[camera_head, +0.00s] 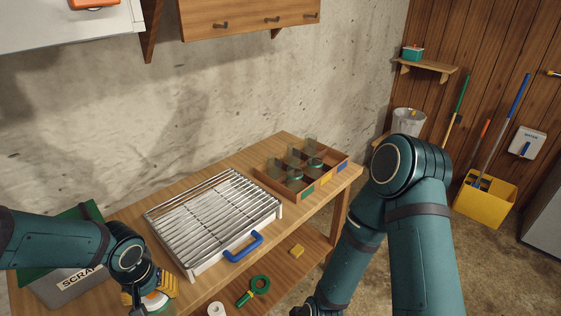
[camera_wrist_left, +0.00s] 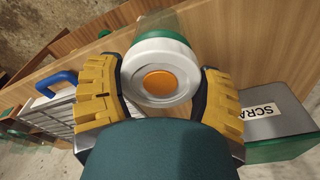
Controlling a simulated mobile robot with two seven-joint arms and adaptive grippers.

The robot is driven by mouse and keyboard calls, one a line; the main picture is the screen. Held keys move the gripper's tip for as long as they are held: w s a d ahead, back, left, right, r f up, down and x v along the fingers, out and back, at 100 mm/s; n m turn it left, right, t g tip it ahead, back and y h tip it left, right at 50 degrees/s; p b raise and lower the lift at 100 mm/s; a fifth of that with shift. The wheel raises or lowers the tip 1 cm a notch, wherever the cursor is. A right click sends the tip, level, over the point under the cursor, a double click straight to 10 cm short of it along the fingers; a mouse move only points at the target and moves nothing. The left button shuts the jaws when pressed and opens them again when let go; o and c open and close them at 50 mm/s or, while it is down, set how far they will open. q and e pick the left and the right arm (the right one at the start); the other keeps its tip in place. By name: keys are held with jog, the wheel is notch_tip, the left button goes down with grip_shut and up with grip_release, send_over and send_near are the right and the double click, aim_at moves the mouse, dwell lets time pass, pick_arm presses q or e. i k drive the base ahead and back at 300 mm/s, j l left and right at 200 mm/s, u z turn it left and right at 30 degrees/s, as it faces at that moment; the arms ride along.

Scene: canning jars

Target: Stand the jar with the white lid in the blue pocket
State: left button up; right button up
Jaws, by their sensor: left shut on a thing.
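The jar with the white lid (camera_wrist_left: 158,70) is between the yellow fingers of my left gripper (camera_wrist_left: 162,72); its lid has an orange disc in the middle. In the head view the white lid (camera_head: 156,299) shows low at the left, partly covered by my left gripper (camera_head: 150,292). The gripper is shut on the jar, in front of the bench's left part. The wooden crate (camera_head: 284,197) stands at the bench's right end. Its front has green, yellow and blue labels; the blue label (camera_head: 342,166) is rightmost. Jars with dark green lids show at its green and yellow pockets. My right gripper is outside the frame.
A metal rack with a blue handle (camera_head: 243,247) lies between my left gripper and the crate. A grey scrap bin (camera_head: 72,287) stands at the left. My right arm is right of the bench.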

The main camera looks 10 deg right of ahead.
aim_at(330, 164)
jog(key=i+l, duration=0.15)
jog(key=l, duration=0.2)
jog(key=i+l, duration=0.1)
jog(key=l, duration=0.25)
jog(key=i+l, duration=0.15)
jog(key=l, duration=0.2)
jog(key=i+l, duration=0.1)
jog(key=l, duration=0.25)
jog(key=i+l, duration=0.15)
jog(key=l, duration=0.2)
jog(key=i+l, duration=0.1)
jog(key=l, duration=0.3)
jog(key=i+l, duration=0.2)
jog(key=l, duration=0.15)
jog(key=i+l, duration=0.15)
jog(key=l, duration=0.2)
jog(key=i+l, duration=0.2)
jog(key=l, duration=0.15)
jog(key=i+l, duration=0.15)
jog(key=l, duration=0.2)
